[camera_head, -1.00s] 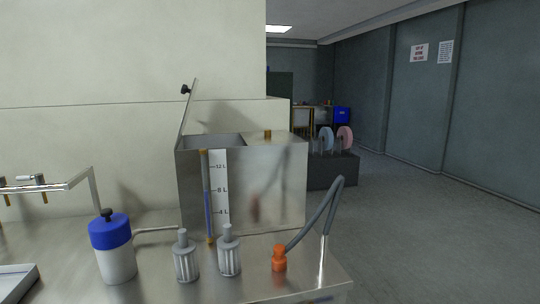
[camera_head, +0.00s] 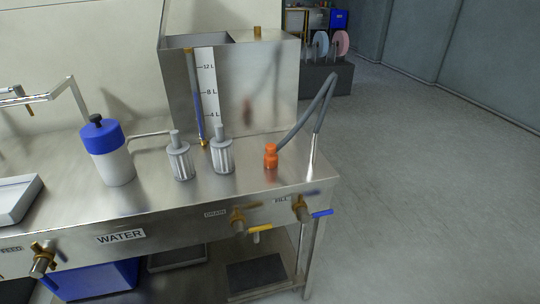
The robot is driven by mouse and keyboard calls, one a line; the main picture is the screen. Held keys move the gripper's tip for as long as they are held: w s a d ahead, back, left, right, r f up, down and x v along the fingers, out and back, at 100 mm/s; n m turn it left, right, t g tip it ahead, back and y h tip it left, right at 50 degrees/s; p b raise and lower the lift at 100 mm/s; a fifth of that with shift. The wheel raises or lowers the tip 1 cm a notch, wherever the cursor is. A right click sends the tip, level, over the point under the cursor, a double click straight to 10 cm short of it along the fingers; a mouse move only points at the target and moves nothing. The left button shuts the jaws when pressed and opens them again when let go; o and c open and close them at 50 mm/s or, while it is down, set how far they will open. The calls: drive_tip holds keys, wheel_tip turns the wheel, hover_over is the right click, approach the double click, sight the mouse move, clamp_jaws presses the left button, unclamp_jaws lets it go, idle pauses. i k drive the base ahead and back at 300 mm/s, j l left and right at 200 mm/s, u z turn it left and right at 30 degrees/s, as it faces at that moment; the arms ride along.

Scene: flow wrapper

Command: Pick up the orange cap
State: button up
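The orange cap (camera_head: 271,156) stands upright on the steel counter (camera_head: 225,190), near its right end. A grey hose (camera_head: 309,115) comes down beside it; I cannot tell whether the hose joins the cap. My gripper is not in view.
Two grey ribbed fittings (camera_head: 222,153) stand left of the cap, and a white bottle with a blue lid (camera_head: 110,155) is further left. A steel tank (camera_head: 270,80) with a level scale stands behind. Valves with a yellow handle (camera_head: 260,228) and a blue handle (camera_head: 322,213) stick out in front. Floor at right is clear.

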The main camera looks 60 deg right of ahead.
sight(271, 158)
drive_tip(key=k+l, duration=0.1)
drive_tip(key=l, duration=0.25)
drive_tip(key=k+l, duration=0.15)
drive_tip(key=l, duration=0.25)
drive_tip(key=k+l, duration=0.1)
drive_tip(key=l, duration=0.25)
drive_tip(key=k+l+u, duration=0.1)
drive_tip(key=l, duration=0.3)
drive_tip(key=k+l, duration=0.2)
drive_tip(key=l, duration=0.15)
